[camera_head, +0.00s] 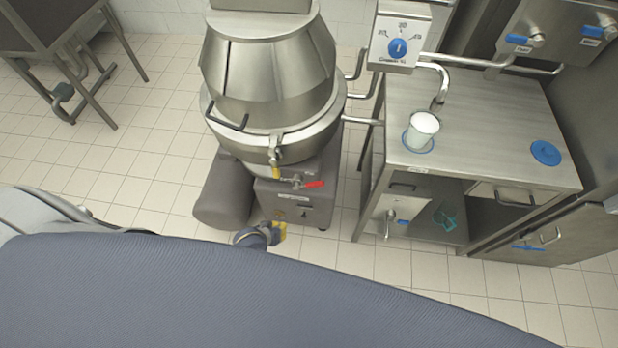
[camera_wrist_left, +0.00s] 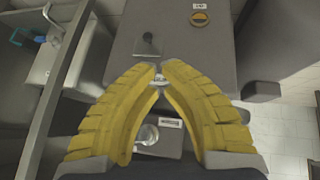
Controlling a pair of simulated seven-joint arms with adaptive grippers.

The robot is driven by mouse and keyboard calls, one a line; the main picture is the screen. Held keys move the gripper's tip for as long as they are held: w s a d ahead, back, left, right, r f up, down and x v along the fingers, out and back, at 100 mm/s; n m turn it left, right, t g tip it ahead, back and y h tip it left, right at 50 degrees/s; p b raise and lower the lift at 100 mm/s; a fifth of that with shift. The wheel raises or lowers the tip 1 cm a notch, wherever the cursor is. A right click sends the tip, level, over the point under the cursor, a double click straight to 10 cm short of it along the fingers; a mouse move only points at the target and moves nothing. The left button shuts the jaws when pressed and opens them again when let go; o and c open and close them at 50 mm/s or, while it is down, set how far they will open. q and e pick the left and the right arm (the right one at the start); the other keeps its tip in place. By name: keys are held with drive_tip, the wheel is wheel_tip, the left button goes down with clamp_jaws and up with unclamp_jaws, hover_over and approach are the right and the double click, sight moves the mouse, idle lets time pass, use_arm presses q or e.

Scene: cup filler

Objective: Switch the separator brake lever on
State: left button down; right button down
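The steel separator (camera_head: 270,85) stands on a grey base (camera_head: 325,165) in the head view. A small dark lever (camera_head: 304,206) is on the base's front face below a label; it appears to be the brake lever. In the left wrist view a dark lever (camera_wrist_left: 147,45) shows just beyond the fingertips. My left gripper (camera_head: 279,231) is in front of the base's lower part. In the left wrist view its yellow fingers (camera_wrist_left: 160,70) nearly meet, with a small bright part visible between them. I cannot see it holding anything. My right gripper is not in view.
A steel table (camera_head: 480,115) with a white cup (camera_head: 422,128) stands to the right. A grey cylinder (camera_head: 222,190) is at the base's left.

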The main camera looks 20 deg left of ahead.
use_arm(q)
drive_tip(key=w+d+r+n+t+h, duration=0.1)
drive_tip(key=w+r, duration=0.2)
drive_tip(key=r, duration=0.3)
drive_tip(key=w+d+r+t, duration=0.1)
drive_tip(key=w+d+r, duration=0.15)
drive_tip(key=r, duration=0.25)
drive_tip(key=n+h, duration=0.1)
approach(311, 183)
drive_tip(key=r, duration=0.2)
drive_tip(key=shift+s+a+r+t, duration=0.2)
drive_tip(key=shift+s+r+t, duration=0.05)
drive_tip(key=shift+r+t, duration=0.15)
drive_tip(key=shift+x, duration=5.05)
drive_tip(key=shift+d+f+y, duration=0.15)
drive_tip(key=shift+d+y, duration=0.1)
drive_tip(key=shift+y, duration=0.05)
